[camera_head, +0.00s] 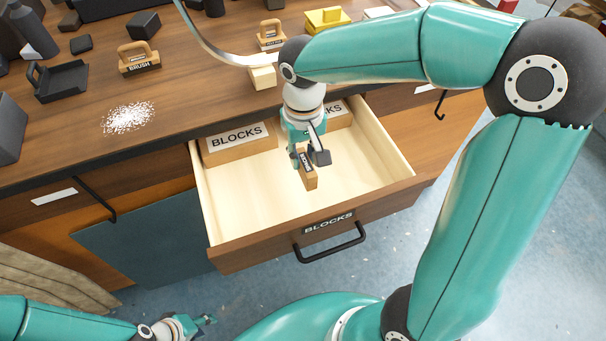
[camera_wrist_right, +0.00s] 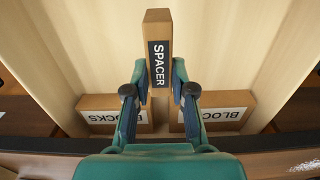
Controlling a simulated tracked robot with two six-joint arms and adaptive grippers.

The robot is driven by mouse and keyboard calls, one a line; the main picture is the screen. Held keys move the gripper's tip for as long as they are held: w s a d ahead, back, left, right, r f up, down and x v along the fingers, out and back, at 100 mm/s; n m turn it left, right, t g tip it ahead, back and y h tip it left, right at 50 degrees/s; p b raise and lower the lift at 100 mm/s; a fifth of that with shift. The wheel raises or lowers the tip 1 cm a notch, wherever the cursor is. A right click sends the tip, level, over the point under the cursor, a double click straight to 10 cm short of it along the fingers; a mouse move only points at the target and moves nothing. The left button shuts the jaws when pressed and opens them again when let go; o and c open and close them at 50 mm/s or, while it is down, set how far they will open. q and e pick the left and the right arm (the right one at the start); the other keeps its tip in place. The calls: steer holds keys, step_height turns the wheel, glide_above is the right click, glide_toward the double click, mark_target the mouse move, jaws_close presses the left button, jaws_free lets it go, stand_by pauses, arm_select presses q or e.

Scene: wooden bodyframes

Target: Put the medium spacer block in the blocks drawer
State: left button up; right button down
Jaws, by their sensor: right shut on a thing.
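The spacer block (camera_head: 309,172) is a small wooden block with a black label. My right gripper (camera_head: 308,158) is shut on it and holds it over the inside of the open blocks drawer (camera_head: 251,211). In the right wrist view the block (camera_wrist_right: 158,30) reads SPACER and stands between the two fingers of the gripper (camera_wrist_right: 159,92). Whether it touches the drawer floor I cannot tell. My left gripper (camera_head: 205,320) is low at the bottom left, away from the drawer; its fingers are too small to read.
Two wooden blocks labelled BLOCKS, a left one (camera_head: 238,141) and a right one (camera_head: 337,117), sit at the drawer's back. The drawer's front and middle floor are clear.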

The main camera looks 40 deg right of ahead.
mark_target(304, 158)
step_height(304, 158, down, 8)
steer(key=shift+r+b, duration=0.2)
steer(key=shift+b, duration=0.15)
steer(key=c, duration=1.4)
jaws_free()
steer(key=shift+f, duration=0.1)
steer(key=o, duration=0.4)
steer(key=shift+r, duration=0.2)
step_height(304, 158, up, 12)
steer(key=shift+f+p, duration=0.1)
steer(key=shift+p, duration=0.6)
